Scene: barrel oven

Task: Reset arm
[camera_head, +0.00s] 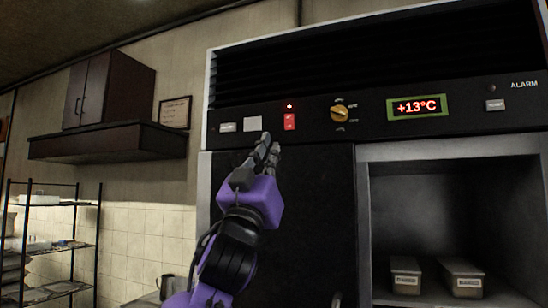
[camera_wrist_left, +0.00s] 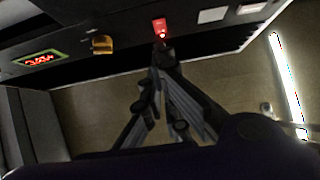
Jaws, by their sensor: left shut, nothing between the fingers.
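My left arm, purple and black, reaches up from the bottom of the head view. My left gripper (camera_head: 270,142) is shut and empty, its fingertips just below the control panel (camera_head: 365,120) and a little left of the lit red switch (camera_head: 290,121). In the left wrist view the fingers of my left gripper (camera_wrist_left: 164,58) come together close to the red switch (camera_wrist_left: 160,28). I cannot tell whether they touch the panel. The yellow knob (camera_head: 340,114) and the display reading +13°C (camera_head: 417,106) sit further right on the panel. My right gripper is not in view.
A dark door (camera_head: 310,220) stands below the panel, behind my arm. To its right an open compartment holds two lidded containers (camera_head: 405,275) (camera_head: 463,278). A wire shelf rack (camera_head: 70,240) and a dark wall cupboard (camera_head: 108,92) are at the left.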

